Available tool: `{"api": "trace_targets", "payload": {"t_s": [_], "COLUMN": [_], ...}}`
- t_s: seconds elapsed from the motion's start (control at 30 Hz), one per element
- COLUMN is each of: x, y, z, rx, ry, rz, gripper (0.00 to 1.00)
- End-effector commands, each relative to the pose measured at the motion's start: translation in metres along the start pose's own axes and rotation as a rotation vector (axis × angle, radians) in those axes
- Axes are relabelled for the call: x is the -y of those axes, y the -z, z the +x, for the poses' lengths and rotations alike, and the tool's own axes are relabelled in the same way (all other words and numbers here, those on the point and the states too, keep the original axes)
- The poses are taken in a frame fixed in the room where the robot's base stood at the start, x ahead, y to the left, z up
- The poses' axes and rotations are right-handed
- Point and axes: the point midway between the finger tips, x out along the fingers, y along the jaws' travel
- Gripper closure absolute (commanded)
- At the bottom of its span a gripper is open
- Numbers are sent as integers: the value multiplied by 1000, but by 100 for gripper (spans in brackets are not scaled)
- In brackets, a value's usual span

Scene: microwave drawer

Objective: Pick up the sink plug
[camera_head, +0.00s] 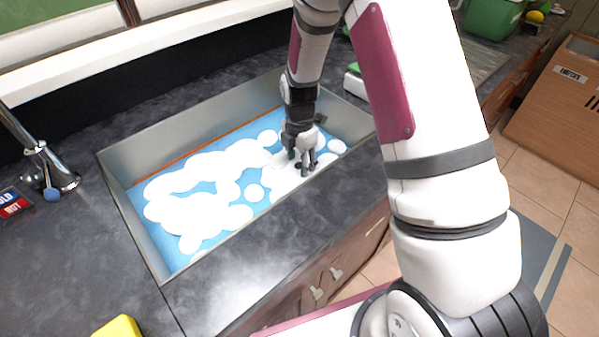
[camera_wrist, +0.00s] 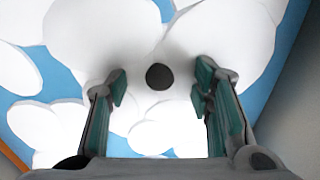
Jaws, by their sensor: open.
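The sink plug (camera_wrist: 159,76) shows in the wrist view as a small dark round shape against white foam, between my fingertips as seen from the wrist. I cannot tell how far below the fingertips it is. My gripper (camera_head: 301,163) points down into the right part of the sink (camera_head: 125,170), low over the foam. In the wrist view my gripper (camera_wrist: 160,82) is open, with a green-padded finger on each side of the plug and clear gaps between. In the head view I cannot make the plug out apart from my dark fingers.
White foam (camera_head: 200,170) lies over the blue water in the sink. The sink's metal walls surround my gripper. A tap (camera_head: 50,175) stands on the dark counter (camera_head: 85,265) at left. A yellow object (camera_head: 118,327) is at the front, and a cardboard box (camera_head: 560,115) stands far right.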

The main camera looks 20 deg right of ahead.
Motion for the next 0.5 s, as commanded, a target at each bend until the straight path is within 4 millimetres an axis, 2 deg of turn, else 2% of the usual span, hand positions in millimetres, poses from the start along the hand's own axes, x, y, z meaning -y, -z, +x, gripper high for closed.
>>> {"api": "trace_targets", "payload": {"t_s": [0.13,0.37,0.5], "x": [0,0,0], "y": [0,0,0], "z": [12,13,13], "rx": [0,1,1], "ry": [0,-1,-1], "rz": [-1,-1,-1], "gripper": [53,53,82]}}
